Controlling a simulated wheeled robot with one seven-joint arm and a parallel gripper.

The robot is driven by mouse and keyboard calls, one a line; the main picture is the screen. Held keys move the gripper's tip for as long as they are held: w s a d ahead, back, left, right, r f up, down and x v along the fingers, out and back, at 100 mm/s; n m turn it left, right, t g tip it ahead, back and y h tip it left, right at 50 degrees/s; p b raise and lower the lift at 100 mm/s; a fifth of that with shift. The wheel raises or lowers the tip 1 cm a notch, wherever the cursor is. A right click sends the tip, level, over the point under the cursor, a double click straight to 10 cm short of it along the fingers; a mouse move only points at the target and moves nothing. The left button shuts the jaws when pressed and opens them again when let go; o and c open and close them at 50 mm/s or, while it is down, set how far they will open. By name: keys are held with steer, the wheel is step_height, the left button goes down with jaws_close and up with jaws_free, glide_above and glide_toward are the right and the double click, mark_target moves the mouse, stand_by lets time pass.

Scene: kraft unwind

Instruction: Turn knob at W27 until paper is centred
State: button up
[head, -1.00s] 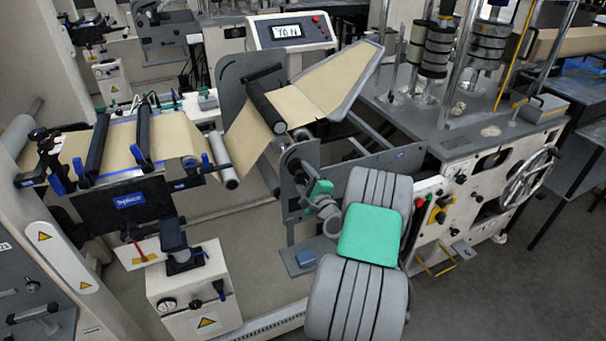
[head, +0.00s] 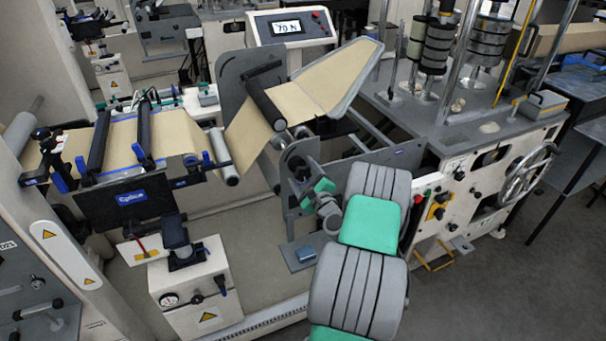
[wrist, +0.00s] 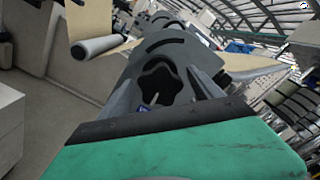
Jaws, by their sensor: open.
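The brown kraft paper (head: 275,112) runs from the guide unit at left, over rollers, onto the sloping plate at right. A black lobed knob (wrist: 160,82) sits near the middle of the wrist view, on a grey plate. In the head view, the knob area (head: 298,170) is partly hidden by my gripper (head: 306,186). My gripper also shows in the wrist view (wrist: 164,92), open, with its grey fingers on either side of the knob. I cannot tell whether they touch it. No W27 label is legible.
A display (head: 288,28) reads 70 N. A white box with a gauge (head: 195,285) stands on the machine base at lower left. A machine with a handwheel (head: 527,172) stands at right. My arm comes up from below, with open floor to its right.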

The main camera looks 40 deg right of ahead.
steer(key=b+v, duration=0.1)
steer(key=v, duration=0.6)
stand_by(0.3)
